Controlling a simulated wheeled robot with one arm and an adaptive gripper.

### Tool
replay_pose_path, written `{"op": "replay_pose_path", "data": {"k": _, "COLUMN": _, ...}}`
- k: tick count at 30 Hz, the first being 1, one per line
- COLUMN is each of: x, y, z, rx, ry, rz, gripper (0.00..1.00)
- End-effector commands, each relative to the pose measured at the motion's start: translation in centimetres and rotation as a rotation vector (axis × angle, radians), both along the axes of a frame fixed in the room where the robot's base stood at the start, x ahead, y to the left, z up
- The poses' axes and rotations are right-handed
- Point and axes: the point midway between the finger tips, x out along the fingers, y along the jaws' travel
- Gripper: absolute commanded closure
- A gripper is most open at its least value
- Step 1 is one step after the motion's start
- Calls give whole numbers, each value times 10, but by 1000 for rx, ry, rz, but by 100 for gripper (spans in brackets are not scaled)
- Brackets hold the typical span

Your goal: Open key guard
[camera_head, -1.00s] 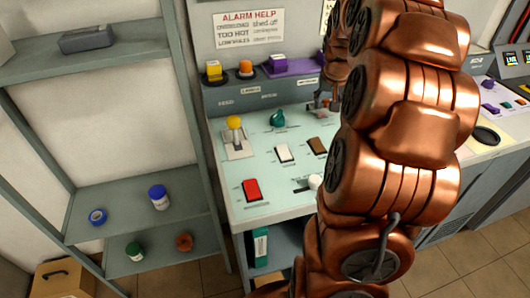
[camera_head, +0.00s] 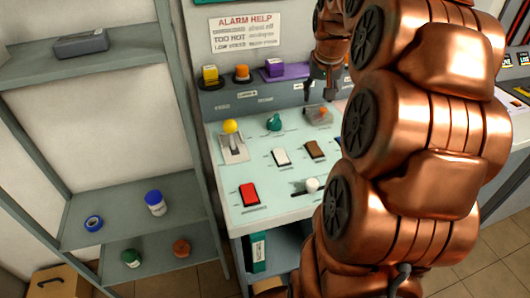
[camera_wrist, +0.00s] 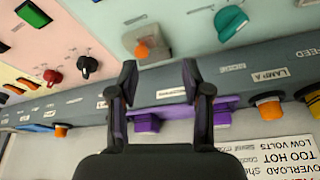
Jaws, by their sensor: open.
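A small clear-looking cover with an orange-red part (camera_head: 318,115), which looks like the key guard, sits on the pale console top toward its back edge. In the wrist view it is the greyish box with an orange knob (camera_wrist: 146,40), beyond my fingertips and slightly left of centre. It appears closed, but its hinge is not clear. My gripper (camera_head: 319,94) hangs fingers down just above and behind it. In the wrist view my gripper (camera_wrist: 159,70) is open, with nothing between the fingers, and apart from the cover.
A teal knob (camera_head: 274,122), a yellow-topped lever (camera_head: 231,128), a red switch (camera_head: 249,193), white and brown rockers, and a white-knobbed slider (camera_head: 312,184) surround it. A purple unit (camera_head: 275,67) and lamps line the back ledge. My arm hides the console's right part.

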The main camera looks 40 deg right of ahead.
Motion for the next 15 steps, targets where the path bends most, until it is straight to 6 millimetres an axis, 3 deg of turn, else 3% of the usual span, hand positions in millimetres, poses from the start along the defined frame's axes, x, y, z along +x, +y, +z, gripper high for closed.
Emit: {"op": "replay_pose_path", "data": {"k": 15, "x": -9, "y": 83, "z": -5, "rx": 47, "ry": 72, "rz": 133, "gripper": 51}}
